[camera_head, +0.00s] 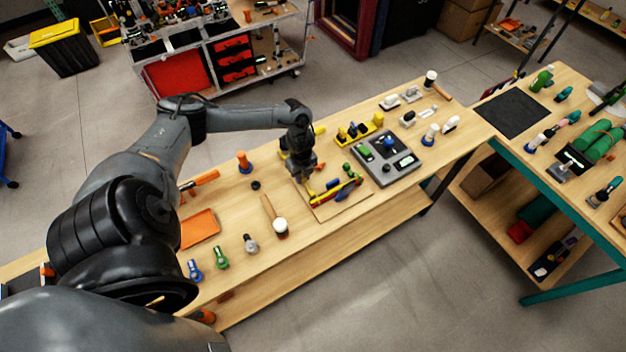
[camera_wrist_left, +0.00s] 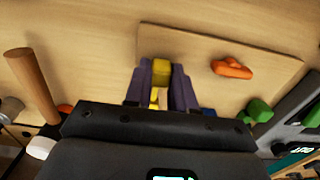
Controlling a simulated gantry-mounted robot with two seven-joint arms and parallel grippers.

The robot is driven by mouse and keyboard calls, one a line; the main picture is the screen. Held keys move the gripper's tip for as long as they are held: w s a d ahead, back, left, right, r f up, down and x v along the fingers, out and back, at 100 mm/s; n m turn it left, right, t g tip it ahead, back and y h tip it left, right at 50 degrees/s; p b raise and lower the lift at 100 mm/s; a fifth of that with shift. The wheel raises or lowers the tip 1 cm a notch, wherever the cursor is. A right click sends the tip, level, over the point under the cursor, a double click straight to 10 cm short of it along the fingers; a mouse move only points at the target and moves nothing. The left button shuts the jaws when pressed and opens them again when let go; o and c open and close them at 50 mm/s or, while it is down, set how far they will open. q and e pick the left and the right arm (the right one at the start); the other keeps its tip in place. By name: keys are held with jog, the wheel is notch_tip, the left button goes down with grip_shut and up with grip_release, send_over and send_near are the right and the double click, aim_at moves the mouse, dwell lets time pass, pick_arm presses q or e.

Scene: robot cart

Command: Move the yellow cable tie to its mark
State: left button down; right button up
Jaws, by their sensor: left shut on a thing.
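My left gripper (camera_head: 307,183) points down over a thin wooden board (camera_head: 345,208) on the long workbench. In the left wrist view its two fingers (camera_wrist_left: 162,92) are shut on a yellow piece (camera_wrist_left: 161,72), which I take to be the yellow cable tie. Most of the piece is hidden between the fingers, and I cannot tell whether it touches the board. A red-orange piece (camera_wrist_left: 232,68) lies on the board to the right of the fingers. I cannot make out the mark. My right gripper is not in view.
A grey tray (camera_head: 376,176) with small parts stands right of the board. A mallet with a white head (camera_head: 281,229) lies close on its left. An orange tray (camera_head: 200,229) and several small tools are farther left. A yellow holder (camera_head: 358,131) stands behind the grey tray.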

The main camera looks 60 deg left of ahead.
pick_arm(q)
jog(key=shift+f, duration=0.15)
jog(key=c, duration=0.9)
grip_release()
notch_tip(320, 180, up, 11)
jog(key=shift+f+p, duration=0.1)
jog(key=shift+p, duration=0.3)
